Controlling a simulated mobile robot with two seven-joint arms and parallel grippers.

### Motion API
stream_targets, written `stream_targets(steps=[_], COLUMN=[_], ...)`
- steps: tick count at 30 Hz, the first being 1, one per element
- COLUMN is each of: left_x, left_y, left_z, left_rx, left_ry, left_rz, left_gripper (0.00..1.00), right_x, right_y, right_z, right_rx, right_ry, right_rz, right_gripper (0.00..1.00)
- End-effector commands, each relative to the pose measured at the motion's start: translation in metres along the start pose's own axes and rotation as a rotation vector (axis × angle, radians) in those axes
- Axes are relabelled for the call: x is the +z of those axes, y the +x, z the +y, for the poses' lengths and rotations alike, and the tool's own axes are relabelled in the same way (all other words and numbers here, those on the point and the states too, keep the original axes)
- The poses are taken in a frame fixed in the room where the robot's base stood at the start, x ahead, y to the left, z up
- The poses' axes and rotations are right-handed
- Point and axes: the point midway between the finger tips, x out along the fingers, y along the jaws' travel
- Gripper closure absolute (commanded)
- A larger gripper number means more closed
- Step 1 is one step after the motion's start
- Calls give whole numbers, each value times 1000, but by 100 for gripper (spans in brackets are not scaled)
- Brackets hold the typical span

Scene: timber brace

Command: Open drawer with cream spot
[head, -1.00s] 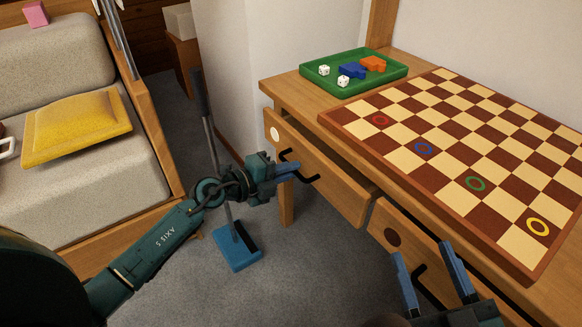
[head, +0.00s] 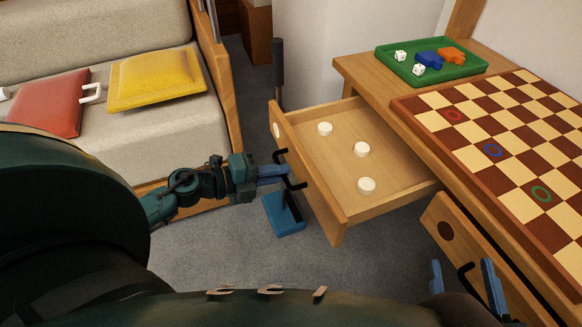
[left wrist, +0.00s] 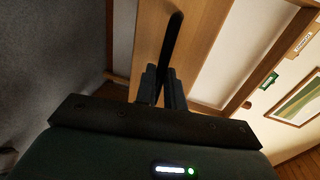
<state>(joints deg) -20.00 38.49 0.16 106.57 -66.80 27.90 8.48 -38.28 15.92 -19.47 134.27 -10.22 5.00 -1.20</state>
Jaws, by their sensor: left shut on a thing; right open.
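The drawer with the cream spot (head: 335,222) is pulled well out of the wooden desk, at the middle of the head view. The cream spot (head: 276,130) is at the left end of its front. Three white round pieces (head: 361,149) lie inside it. My left gripper (head: 284,171) is shut on the drawer's black handle (head: 293,184); the handle also shows between the fingers in the left wrist view (left wrist: 172,48). My right gripper (head: 463,281) is open and empty, near the drawer with the dark brown spot (head: 446,231) and its black handle.
A checkered board (head: 510,130) with coloured rings and a green tray (head: 432,64) with dice and coloured pieces are on the desk. A blue-based dustpan or broom (head: 284,214) stands on the floor behind my left gripper. A sofa with yellow (head: 157,78) and red (head: 47,104) cushions is at left.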

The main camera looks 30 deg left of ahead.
Motion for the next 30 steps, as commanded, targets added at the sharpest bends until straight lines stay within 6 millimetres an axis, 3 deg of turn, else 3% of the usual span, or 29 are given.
stream_targets(steps=[13,14,21,30], left_x=[0,0,0,0], left_y=[-5,-5,-4,-4], left_z=[0,0,1,1], left_rx=[-1,-1,0,0], left_ry=[0,0,0,0], left_rz=[0,0,0,0], left_gripper=[100,89,69,69], right_x=[-4,-4,-4,-3], right_y=[2,2,2,1], right_z=[1,1,1,0], right_rx=[1,1,1,0], right_ry=[-1,-1,-1,1], right_rz=[10,10,10,6], right_gripper=[47,47,47,47])
